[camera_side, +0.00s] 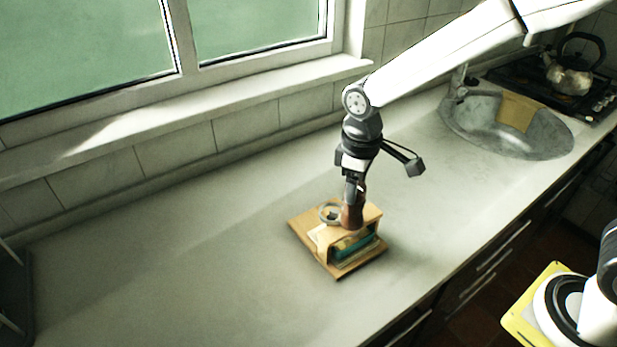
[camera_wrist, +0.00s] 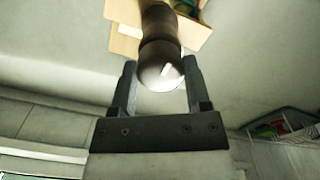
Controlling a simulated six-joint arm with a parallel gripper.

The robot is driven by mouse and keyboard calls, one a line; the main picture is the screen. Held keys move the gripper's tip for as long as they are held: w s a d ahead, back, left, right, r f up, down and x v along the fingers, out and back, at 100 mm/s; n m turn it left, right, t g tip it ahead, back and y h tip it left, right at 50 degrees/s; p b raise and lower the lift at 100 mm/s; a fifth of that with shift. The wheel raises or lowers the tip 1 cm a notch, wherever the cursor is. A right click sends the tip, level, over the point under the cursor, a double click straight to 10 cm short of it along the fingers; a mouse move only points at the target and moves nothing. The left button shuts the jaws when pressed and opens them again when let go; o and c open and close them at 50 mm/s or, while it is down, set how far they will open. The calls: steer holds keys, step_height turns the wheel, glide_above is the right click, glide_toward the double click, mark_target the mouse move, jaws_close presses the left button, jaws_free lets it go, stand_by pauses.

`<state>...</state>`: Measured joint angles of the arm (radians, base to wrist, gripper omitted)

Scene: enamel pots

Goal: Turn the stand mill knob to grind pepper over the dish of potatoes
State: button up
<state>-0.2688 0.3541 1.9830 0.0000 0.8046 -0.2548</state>
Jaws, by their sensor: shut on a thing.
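The pepper mill (camera_side: 351,217) is dark brown wood and stands upright in a light wooden stand (camera_side: 343,271) on the counter. In the wrist view the mill's brown body (camera_wrist: 159,22) ends in a shiny rounded knob (camera_wrist: 160,72). My gripper (camera_side: 355,186) comes down from above and is shut on the knob. Its two fingers (camera_wrist: 160,80) sit on either side of the knob in the wrist view. A teal thing (camera_side: 352,245) shows in the lower part of the stand. I cannot make out the dish or potatoes clearly.
The counter (camera_side: 180,270) is clear around the stand. A sink (camera_side: 505,128) with a board (camera_side: 518,112) across it and a kettle (camera_side: 572,75) on the hob are at the right. A window ledge (camera_side: 200,110) runs behind. A rack (camera_wrist: 285,125) shows in the wrist view.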

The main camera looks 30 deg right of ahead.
steer(key=m, duration=1)
stand_by(0.5)
steer(key=o, duration=1.2)
steer(key=shift+c, duration=0.2)
